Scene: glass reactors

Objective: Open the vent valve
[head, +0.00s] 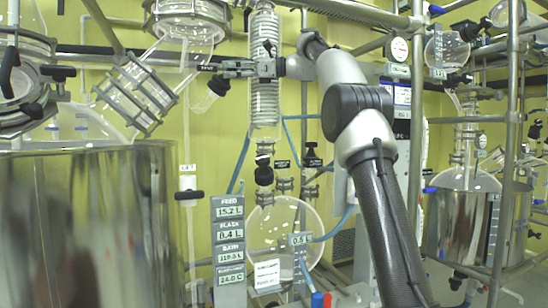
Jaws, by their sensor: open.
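My gripper (228,69) is open and points left, level with the upper part of the glass coil condenser (264,100). Just below its tips is an angled glass stub (205,102) with a black valve fitting (219,85). A small dark label (207,67) sits at the tips, too small to read surely. I cannot tell whether this fitting is the vent valve, or whether the gripper touches it. Other black valves with labels (283,164) (312,160) stand lower, right of the condenser.
A large steel vessel (90,225) fills the lower left. A round glass flask (285,230) and a grey readout panel (229,245) stand at lower centre. Metal frame posts (417,120), blue hoses (240,160) and another reactor (465,215) crowd the right and middle.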

